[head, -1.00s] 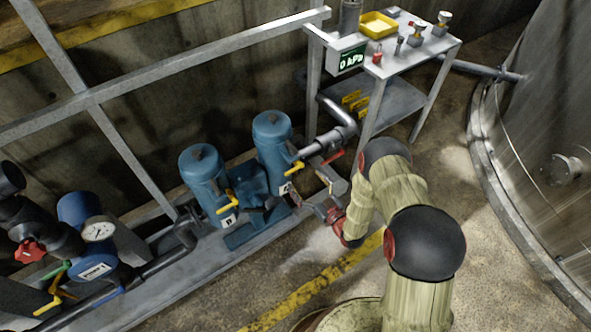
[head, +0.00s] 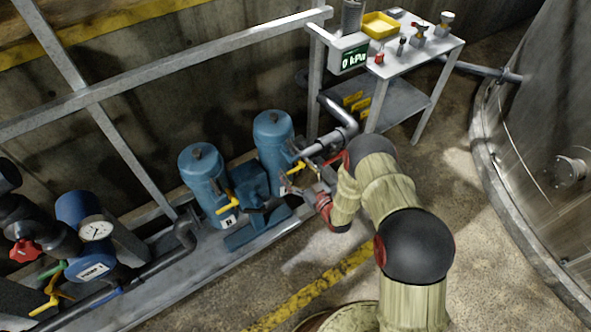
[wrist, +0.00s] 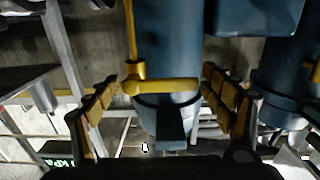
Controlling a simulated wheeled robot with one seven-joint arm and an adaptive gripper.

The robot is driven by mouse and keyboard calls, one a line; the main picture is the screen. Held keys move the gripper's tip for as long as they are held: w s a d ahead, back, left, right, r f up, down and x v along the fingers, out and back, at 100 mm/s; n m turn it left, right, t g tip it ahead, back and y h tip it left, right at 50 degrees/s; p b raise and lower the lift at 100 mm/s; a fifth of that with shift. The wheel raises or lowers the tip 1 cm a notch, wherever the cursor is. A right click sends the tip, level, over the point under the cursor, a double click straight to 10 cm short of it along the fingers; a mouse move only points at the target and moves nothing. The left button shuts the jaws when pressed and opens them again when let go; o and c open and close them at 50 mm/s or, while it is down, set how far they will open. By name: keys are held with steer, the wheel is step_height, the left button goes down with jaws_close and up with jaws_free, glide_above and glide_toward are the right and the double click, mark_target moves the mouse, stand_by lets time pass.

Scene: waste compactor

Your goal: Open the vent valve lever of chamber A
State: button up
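Two blue cylindrical chambers stand on a metal base in the head view; the right one (head: 272,135) is by my gripper (head: 287,184). A yellow lever (head: 297,169) sits on its right side. In the wrist view the yellow lever (wrist: 165,86) lies crosswise in front of a blue chamber (wrist: 168,40), in the gap between the two yellow-padded fingers of my gripper (wrist: 160,98). The fingers are wide apart, and I see no clear contact with the lever. The chamber's label is too small or covered to read.
The left blue chamber (head: 203,175) has its own yellow lever (head: 228,202). A pressure display (head: 354,58) reads 0 kPa beside a small table (head: 420,58). Dark pipes and a gauge (head: 95,230) are at left. A large steel tank (head: 550,120) stands at right. Floor between is clear.

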steer(key=c, duration=1.4)
steer(key=shift+c, duration=0.4)
